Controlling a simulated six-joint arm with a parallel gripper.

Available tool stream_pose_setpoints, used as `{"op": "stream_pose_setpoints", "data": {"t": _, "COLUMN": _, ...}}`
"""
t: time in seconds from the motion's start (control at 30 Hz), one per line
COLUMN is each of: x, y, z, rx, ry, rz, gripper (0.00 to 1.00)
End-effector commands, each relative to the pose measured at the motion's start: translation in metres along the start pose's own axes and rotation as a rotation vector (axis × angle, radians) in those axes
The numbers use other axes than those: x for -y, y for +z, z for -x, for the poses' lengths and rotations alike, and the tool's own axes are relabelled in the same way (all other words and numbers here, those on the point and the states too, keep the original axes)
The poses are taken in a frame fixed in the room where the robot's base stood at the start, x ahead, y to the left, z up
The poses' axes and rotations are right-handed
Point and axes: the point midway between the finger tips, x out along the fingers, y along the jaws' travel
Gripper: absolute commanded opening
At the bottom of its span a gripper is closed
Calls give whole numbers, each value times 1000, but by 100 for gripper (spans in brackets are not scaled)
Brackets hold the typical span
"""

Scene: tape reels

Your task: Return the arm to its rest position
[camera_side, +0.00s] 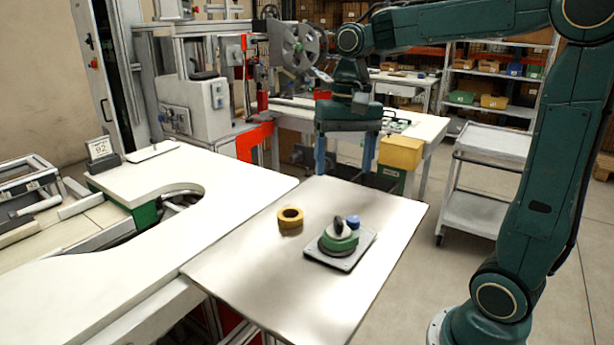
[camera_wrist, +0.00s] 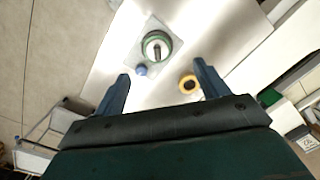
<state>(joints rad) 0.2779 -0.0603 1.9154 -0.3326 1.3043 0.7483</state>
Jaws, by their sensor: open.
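My gripper (camera_side: 345,152) hangs at the far edge of the metal table, with its two blue fingers pointing down, wide apart and empty. In the wrist view the open fingers (camera_wrist: 160,88) frame the table, with nothing between them. A yellow tape reel (camera_side: 290,217) lies flat on the table; it also shows in the wrist view (camera_wrist: 188,84). A green reel (camera_side: 339,238) sits on a square grey plate (camera_side: 323,258), around a dark post. A small blue piece (camera_side: 353,221) is beside the green reel. My gripper touches none of them.
The metal table (camera_side: 250,265) is mostly bare. A white worktop (camera_side: 130,250) with a curved cutout adjoins it on the left. Behind my gripper stand a yellow box (camera_side: 400,153) and a white bench (camera_side: 430,128). A grey cart (camera_side: 480,180) stands at the right.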

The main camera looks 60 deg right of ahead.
Motion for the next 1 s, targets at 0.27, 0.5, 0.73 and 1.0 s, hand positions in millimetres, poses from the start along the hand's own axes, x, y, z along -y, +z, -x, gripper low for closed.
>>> {"op": "stream_pose_setpoints", "data": {"t": 0.27, "x": -3, "y": 49, "z": 2, "rx": -138, "ry": -59, "rz": 213, "gripper": 74}}
{"op": "stream_pose_setpoints", "data": {"t": 0.5, "x": -15, "y": 84, "z": -5, "rx": -269, "ry": -90, "rz": 401, "gripper": 74}}
{"op": "stream_pose_setpoints", "data": {"t": 0.73, "x": -31, "y": 110, "z": -17, "rx": -398, "ry": -99, "rz": 573, "gripper": 74}}
{"op": "stream_pose_setpoints", "data": {"t": 1.0, "x": -45, "y": 124, "z": -28, "rx": -497, "ry": -92, "rz": 697, "gripper": 74}}
